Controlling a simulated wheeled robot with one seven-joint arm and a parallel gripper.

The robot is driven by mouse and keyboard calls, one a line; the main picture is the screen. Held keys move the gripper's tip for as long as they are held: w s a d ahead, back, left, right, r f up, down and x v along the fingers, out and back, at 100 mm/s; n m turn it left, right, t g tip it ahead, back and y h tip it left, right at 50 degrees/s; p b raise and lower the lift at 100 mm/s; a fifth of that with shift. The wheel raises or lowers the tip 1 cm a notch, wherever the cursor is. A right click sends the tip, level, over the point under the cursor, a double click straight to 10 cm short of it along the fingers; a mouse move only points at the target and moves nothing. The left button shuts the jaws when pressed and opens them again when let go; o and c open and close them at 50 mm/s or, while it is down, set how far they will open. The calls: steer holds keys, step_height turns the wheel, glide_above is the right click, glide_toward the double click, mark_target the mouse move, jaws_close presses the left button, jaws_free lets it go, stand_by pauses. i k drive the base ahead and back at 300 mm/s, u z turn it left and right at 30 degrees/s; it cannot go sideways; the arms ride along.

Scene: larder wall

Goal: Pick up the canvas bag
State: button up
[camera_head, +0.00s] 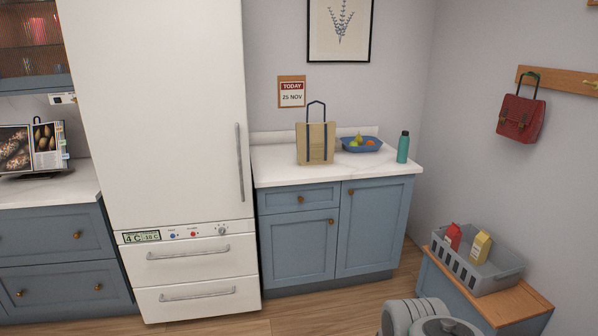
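The canvas bag (316,143) is beige with dark blue straps and a tall blue handle loop. It stands upright on the white countertop (285,172), right of the fridge and close to the wall. My gripper is not in view. Only a grey rounded part of my own arm shows at the bottom edge, well below and apart from the bag.
A blue bowl of fruit (361,145) and a teal bottle (403,147) stand right of the bag. The white fridge (155,110) rises at left. A grey crate (478,266) with cartons sits on a low wood-topped cabinet. A red satchel (521,118) hangs on the wall.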

mark_target(315, 142)
steer(key=i, duration=3.05)
steer(key=u, duration=0.5)
